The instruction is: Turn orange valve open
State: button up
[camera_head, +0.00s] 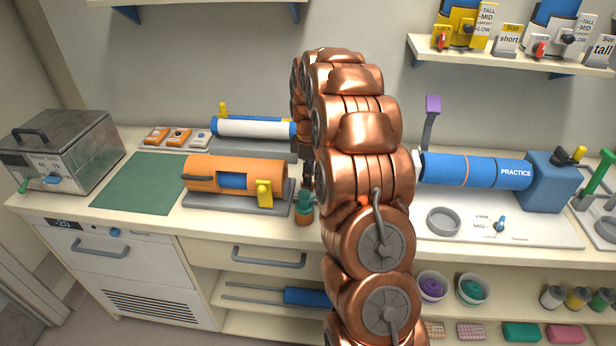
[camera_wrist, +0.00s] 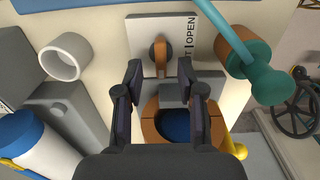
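The orange valve (camera_wrist: 161,58) shows in the wrist view as a short orange lever on a dark round hub. It is on a pale plate whose label reads OPEN, with other lettering partly covered. The lever points down in the picture, toward my gripper. My gripper (camera_wrist: 162,78) is open, one dark finger on each side of the lever's line. I see no contact, and cannot tell how far the fingertips are from the lever. In the head view my copper arm hides both the gripper and the valve.
A teal piece with an orange-brown base (camera_wrist: 236,50) stands close right of the valve. A white ring (camera_wrist: 66,57) lies left. An orange cylinder (camera_head: 205,174) with a yellow lever, a green mat (camera_head: 140,183) and a blue PRACTICE cylinder (camera_head: 480,171) occupy the counter.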

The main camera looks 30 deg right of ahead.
jog(key=shift+f, duration=1.15)
jog(key=shift+c, duration=0.4)
grip_shut()
